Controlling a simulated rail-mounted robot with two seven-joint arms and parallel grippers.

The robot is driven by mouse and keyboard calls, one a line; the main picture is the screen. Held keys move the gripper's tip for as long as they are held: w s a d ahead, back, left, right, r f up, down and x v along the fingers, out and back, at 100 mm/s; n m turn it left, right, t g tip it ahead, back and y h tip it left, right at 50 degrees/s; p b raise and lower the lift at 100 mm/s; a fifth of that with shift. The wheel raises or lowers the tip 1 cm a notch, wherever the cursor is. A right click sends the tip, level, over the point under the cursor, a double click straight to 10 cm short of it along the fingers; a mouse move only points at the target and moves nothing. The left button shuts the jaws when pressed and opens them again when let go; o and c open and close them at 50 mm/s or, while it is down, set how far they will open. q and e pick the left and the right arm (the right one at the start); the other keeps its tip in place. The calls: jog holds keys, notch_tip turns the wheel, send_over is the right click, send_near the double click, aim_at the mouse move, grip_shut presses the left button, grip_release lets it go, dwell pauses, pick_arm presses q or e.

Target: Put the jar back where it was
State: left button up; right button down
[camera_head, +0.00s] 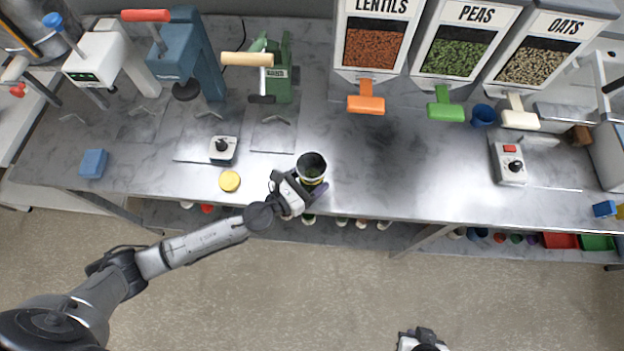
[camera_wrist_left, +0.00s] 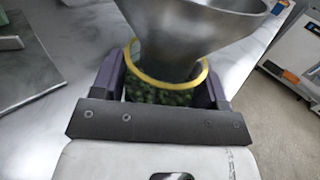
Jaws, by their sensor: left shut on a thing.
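My left gripper (camera_head: 300,189) is shut on the jar (camera_head: 313,182) near the front edge of the steel counter. In the left wrist view the jar (camera_wrist_left: 160,88) has a yellow rim, shows green peas inside and sits between the two fingers. A metal funnel (camera_wrist_left: 185,30) stands in its mouth; in the head view the funnel's dark, round opening (camera_head: 312,164) covers most of the jar. I cannot tell whether the jar touches the counter. A round yellow lid (camera_head: 229,181) lies on the counter to the left. My right gripper (camera_head: 424,338) is at the bottom edge, away from the counter, its fingers unclear.
Dispensers for lentils (camera_head: 374,47), peas (camera_head: 455,57) and oats (camera_head: 538,66) stand at the back. Presses, including a green one (camera_head: 281,68), stand back left. The counter right of the jar is clear.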

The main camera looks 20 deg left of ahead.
pick_arm(q)
jog(key=shift+f, duration=0.2)
jog(key=o, duration=0.7)
jog(key=shift+f, duration=0.15)
jog(key=o, duration=0.5)
jog(key=shift+r, duration=0.35)
jog(key=b+v, duration=0.2)
jog(key=v, duration=1)
jog(key=shift+f+b, duration=0.1)
jog(key=shift+b, duration=0.3)
